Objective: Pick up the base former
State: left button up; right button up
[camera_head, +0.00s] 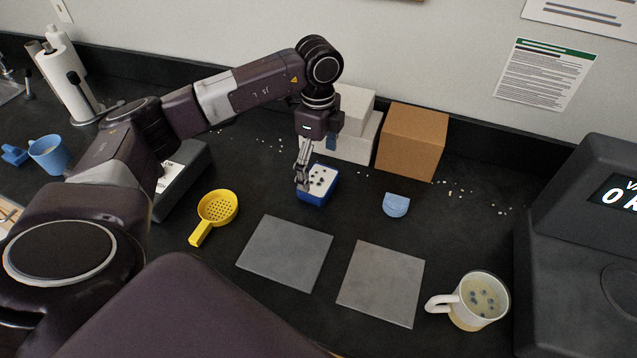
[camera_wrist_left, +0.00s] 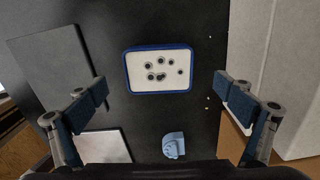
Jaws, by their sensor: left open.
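A light-blue, D-shaped piece (camera_head: 396,204), which looks like the base former, lies flat on the black counter right of a blue tray. It also shows low in the left wrist view (camera_wrist_left: 173,145), off the line between my fingers. The blue tray (camera_head: 311,197) has a white top with several dark round spots; it also shows in the upper middle of the left wrist view (camera_wrist_left: 134,88). My left gripper (camera_head: 303,182) is open and empty, pointing down above the tray; its two fingers stand wide apart in the wrist view (camera_wrist_left: 167,98). My right gripper is not in view.
Two grey slabs (camera_head: 285,253) (camera_head: 381,283) lie in front. A yellow strainer (camera_head: 217,208) is left, a mug (camera_head: 483,300) front right. White (camera_head: 356,142) and brown (camera_head: 412,140) boxes stand behind. A black machine (camera_head: 580,240) fills the right. White crumbs lie along the back.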

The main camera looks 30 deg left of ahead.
aim_at(319, 180)
pick_arm(q)
notch_tip(319, 180, down, 4)
jog(key=shift+s+d+r+p, duration=0.1)
jog(key=shift+s+r+p, duration=0.1)
jog(key=shift+p, duration=0.55)
jog(key=shift+w+f, duration=0.15)
jog(key=shift+f, duration=0.25)
jog(key=shift+c, duration=0.4)
jog(key=c, duration=1.3)
